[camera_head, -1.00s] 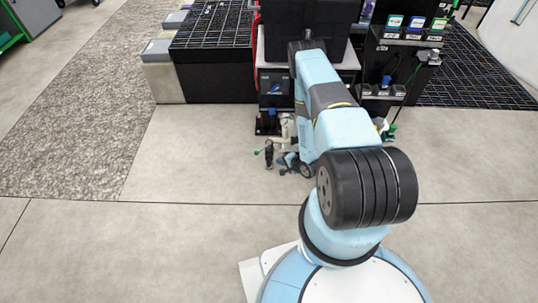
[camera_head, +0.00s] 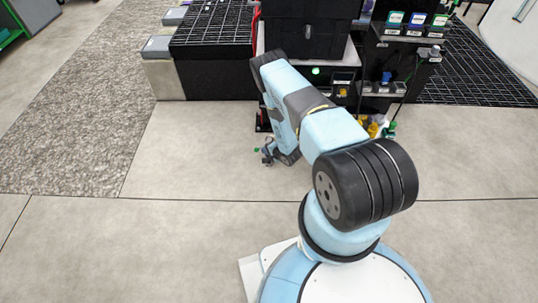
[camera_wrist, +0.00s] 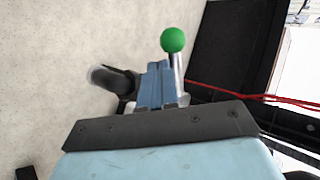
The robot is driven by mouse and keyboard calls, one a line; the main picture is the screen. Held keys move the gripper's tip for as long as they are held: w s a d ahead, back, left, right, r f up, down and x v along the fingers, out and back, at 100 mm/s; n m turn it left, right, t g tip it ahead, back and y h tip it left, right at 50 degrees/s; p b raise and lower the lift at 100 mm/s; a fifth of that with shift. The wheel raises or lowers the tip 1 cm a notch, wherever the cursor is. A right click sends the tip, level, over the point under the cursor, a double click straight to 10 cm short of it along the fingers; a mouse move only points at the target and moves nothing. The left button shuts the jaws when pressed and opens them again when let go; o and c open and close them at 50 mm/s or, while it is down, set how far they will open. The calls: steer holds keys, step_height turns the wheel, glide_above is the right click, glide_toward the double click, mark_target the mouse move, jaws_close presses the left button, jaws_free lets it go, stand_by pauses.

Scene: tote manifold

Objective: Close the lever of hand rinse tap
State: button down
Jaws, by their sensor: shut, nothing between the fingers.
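The lever of the hand rinse tap shows in the wrist view as a metal rod with a green ball knob (camera_wrist: 173,40). The rod runs down close beside the right side of my gripper (camera_wrist: 158,70); I cannot tell whether they touch. My gripper's blue fingers are together with nothing between them. A dark grey cylindrical part (camera_wrist: 112,80), perhaps of the tap, shows to the left behind the fingers. In the head view the green knob (camera_head: 257,150) is small, just left of my arm's end. Most of the tap is hidden there by my arm.
A black tote (camera_head: 305,30) stands on the bench behind the arm. A dark panel with a lit green lamp (camera_head: 316,71) is below it. Bottles (camera_head: 376,127) stand at the right. Red hoses (camera_wrist: 270,98) cross the wrist view's right side. The floor at left is clear.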

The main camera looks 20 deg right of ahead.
steer(key=shift+w+a, duration=0.1)
steer(key=shift+w, duration=0.05)
steer(key=shift+w+r+m, duration=0.1)
steer(key=shift+m, duration=0.2)
stand_by(0.3)
